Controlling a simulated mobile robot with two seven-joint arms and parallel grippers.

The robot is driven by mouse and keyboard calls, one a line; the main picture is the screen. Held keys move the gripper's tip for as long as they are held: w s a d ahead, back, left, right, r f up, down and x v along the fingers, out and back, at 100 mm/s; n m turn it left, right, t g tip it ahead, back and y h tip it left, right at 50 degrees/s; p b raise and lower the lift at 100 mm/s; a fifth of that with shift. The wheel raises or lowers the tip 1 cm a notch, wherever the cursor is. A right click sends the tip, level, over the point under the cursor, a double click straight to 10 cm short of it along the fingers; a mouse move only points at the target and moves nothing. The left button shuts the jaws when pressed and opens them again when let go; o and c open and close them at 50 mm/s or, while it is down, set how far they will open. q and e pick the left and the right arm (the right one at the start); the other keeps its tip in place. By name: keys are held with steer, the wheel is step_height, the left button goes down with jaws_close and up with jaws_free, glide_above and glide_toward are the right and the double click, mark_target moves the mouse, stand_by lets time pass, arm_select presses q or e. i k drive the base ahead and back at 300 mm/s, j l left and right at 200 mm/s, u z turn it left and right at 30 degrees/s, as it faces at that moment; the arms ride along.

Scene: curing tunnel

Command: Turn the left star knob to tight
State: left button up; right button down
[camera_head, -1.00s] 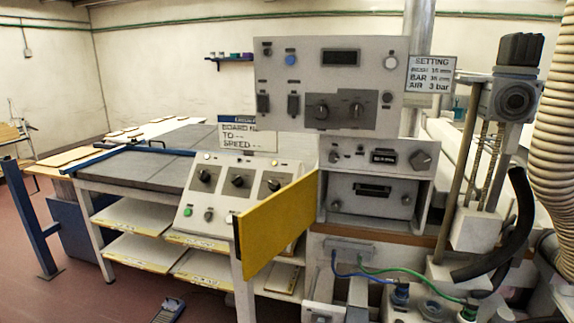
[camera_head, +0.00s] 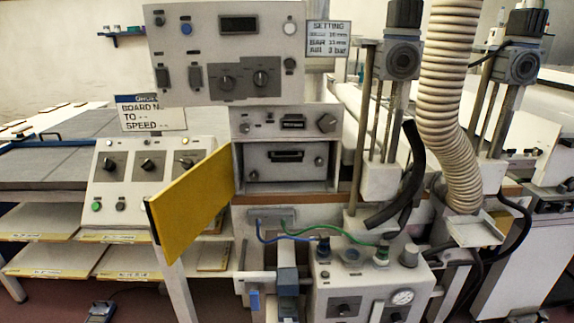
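Two clamp units stand on posts at the right. The left unit has a black ribbed knob (camera_head: 404,13) on top and a round dark knob (camera_head: 402,61) on the front of its grey block. The right unit has a similar black top knob (camera_head: 527,22) and a round front knob (camera_head: 525,66). I cannot tell which of these is the star knob, or how tight any is. Neither of my grippers is in view.
A ribbed cream hose (camera_head: 448,90) hangs between the two units. A black curved hose (camera_head: 405,185) runs below the left unit. A yellow panel (camera_head: 193,203) juts out in front of the control cabinet (camera_head: 245,150).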

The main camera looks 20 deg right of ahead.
mark_target(254, 177)
steer(key=i+j+z, duration=0.25)
steer(key=i+j, duration=0.15)
steer(key=j, duration=0.2)
steer(key=i+j+z, duration=0.15)
steer(key=j, duration=0.15)
steer(key=i+j+z, duration=0.1)
steer(key=j, duration=0.25)
steer(key=i, duration=0.1)
